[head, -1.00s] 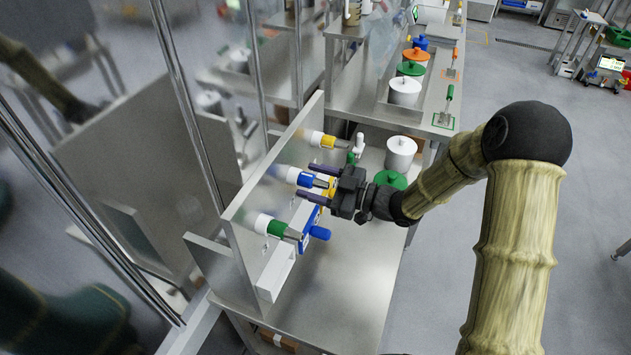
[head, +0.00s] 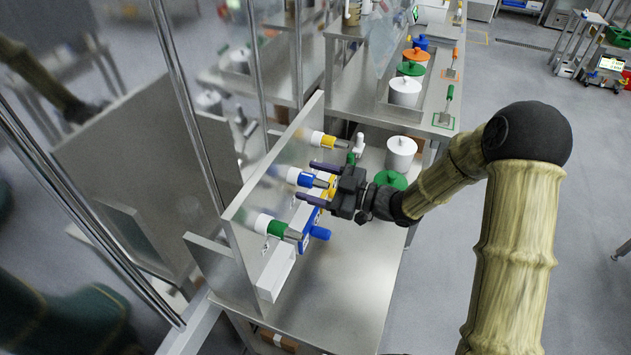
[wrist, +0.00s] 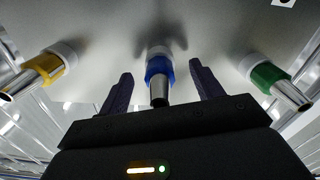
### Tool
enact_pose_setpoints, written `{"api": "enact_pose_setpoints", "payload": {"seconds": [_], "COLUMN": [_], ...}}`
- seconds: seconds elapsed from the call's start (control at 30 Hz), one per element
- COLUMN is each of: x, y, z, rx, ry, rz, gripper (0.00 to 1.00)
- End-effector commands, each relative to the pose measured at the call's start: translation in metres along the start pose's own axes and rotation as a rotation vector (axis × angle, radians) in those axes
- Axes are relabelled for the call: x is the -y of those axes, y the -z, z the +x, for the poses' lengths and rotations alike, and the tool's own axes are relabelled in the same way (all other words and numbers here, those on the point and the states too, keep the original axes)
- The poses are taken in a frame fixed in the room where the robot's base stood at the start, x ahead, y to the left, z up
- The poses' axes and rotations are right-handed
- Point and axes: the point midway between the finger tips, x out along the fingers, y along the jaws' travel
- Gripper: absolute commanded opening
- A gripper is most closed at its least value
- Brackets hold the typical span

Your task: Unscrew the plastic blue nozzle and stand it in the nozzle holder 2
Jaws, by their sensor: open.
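The blue nozzle (head: 304,179) has a blue collar and a metal tip. It sticks out from a white fitting on the upright metal panel (head: 238,218). My gripper (head: 305,181) is open at it, with a finger on either side. In the wrist view the blue nozzle (wrist: 158,80) stands between the two dark fingers of my gripper (wrist: 161,69), with a visible gap on each side. A blue block (head: 309,226) and a yellow piece (head: 332,186) stand below by the panel, partly hidden. I cannot tell which piece is nozzle holder 2.
A yellow nozzle (head: 328,142) and a green nozzle (head: 278,229) flank the blue one on the panel. A long white box (head: 277,274) lies at its foot. White pot (head: 401,154) and green lid (head: 391,180) stand behind my gripper. The metal table's front (head: 345,290) is clear.

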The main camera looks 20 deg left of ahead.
Motion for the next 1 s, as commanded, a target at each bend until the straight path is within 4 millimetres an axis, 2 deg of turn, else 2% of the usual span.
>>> {"api": "enact_pose_setpoints", "payload": {"seconds": [0.27, 1.0], "x": [-0.001, 0.0], "y": [0.0, 0.0], "z": [-0.005, -0.052], "rx": [0.0, 0.001], "ry": [-0.002, -0.002], "rz": [0.0, 0.0], "gripper": [0.66, 0.66]}}
